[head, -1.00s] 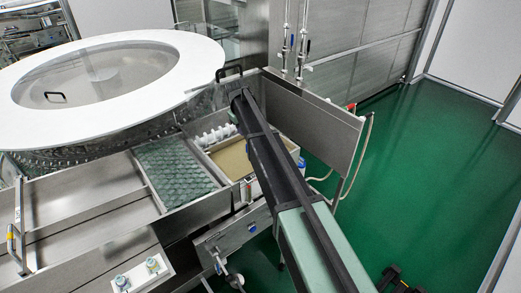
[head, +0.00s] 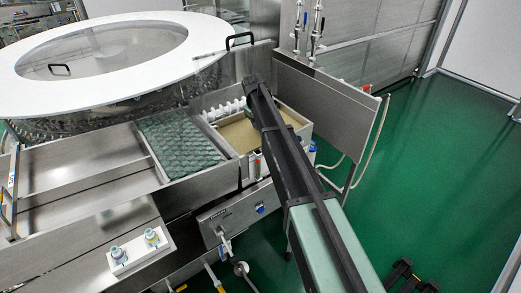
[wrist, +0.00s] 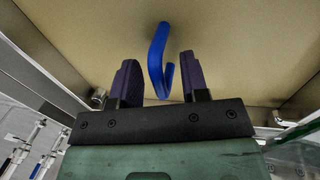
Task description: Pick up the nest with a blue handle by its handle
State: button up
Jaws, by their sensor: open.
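The nest (head: 232,137) is a tan, flat panel in the metal trough right of the glass-filled section in the head view. In the wrist view the tan panel (wrist: 225,40) fills the upper part. Its blue hooked handle (wrist: 160,60) stands out from it. My gripper (wrist: 158,77) is open, with one dark finger on each side of the handle's curved end. A gap shows between the handle and each finger. In the head view my arm hides the gripper and part of the nest.
A white ring-shaped washer cover (head: 195,45) stands at the back left. A tray of greenish glass vials (head: 180,142) lies left of the nest. A metal side panel (head: 315,95) rises behind my arm. Green floor (head: 440,140) is open at the right.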

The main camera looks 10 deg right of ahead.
jog(key=shift+r, duration=0.1)
grip_shut()
dwell(0.4)
